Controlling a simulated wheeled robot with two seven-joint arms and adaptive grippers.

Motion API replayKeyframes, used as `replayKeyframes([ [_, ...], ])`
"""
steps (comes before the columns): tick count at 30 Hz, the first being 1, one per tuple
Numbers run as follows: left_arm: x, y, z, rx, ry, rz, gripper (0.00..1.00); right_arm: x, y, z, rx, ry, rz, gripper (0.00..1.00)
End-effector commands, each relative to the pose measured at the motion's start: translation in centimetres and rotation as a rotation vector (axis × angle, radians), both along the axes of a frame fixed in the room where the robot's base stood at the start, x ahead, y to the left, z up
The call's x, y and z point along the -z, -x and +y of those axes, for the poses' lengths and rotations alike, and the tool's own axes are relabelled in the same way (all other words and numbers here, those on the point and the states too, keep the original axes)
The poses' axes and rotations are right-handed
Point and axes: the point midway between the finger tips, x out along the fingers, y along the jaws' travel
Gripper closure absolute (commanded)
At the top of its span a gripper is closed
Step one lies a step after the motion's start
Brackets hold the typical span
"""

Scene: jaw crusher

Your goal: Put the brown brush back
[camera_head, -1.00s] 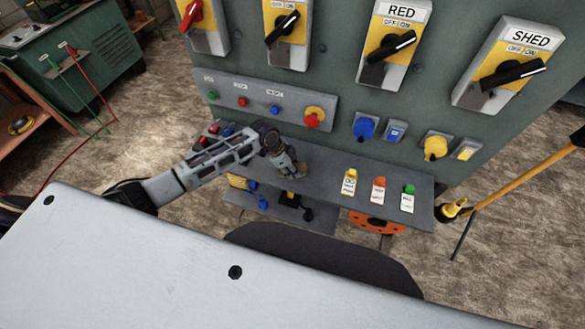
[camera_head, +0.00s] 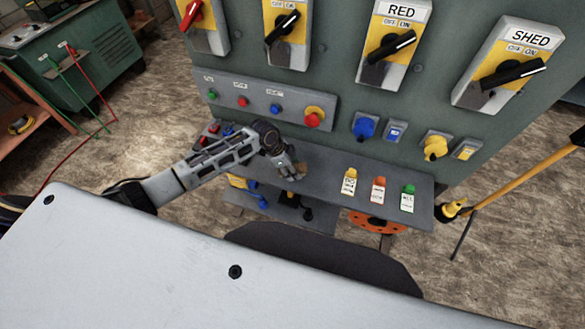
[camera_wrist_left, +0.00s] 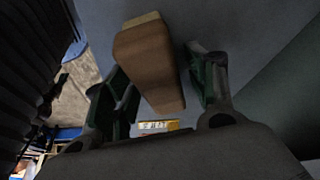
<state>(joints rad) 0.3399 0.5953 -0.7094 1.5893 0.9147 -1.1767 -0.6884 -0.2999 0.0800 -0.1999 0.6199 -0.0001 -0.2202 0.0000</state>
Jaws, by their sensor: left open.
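The brown brush (camera_wrist_left: 148,65) shows in the left wrist view as a brown block with a paler tan end. It is between the two fingers of my left gripper (camera_wrist_left: 155,80), with a visible gap to the right finger; I cannot tell whether the left finger touches it. In the head view my left gripper (camera_head: 290,172) is open over the grey shelf (camera_head: 325,178) of the panel, and only a small tan bit of the brush (camera_head: 301,167) shows beside the fingers. My right gripper is not in view.
Yellow, red and green labelled tags (camera_head: 378,190) stand on the shelf to the right of the gripper. Above it are a button strip (camera_head: 258,108) and large rotary switches (camera_head: 390,45). A yellow-handled tool (camera_head: 520,175) leans at the right.

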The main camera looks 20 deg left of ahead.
Motion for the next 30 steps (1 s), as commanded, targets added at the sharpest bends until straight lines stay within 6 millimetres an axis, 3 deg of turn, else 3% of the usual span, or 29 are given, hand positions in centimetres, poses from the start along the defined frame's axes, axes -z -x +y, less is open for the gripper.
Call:
replayKeyframes([
  [8,-2.0,0.2,0.9,0.000,0.000,-0.001,0.43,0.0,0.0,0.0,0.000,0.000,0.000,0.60],
  [24,-9.0,1.3,3.5,0.000,0.000,-0.001,0.43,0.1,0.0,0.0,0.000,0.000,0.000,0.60],
  [30,-10.5,1.5,4.1,0.001,0.000,0.000,0.43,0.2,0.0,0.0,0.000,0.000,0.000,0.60],
])
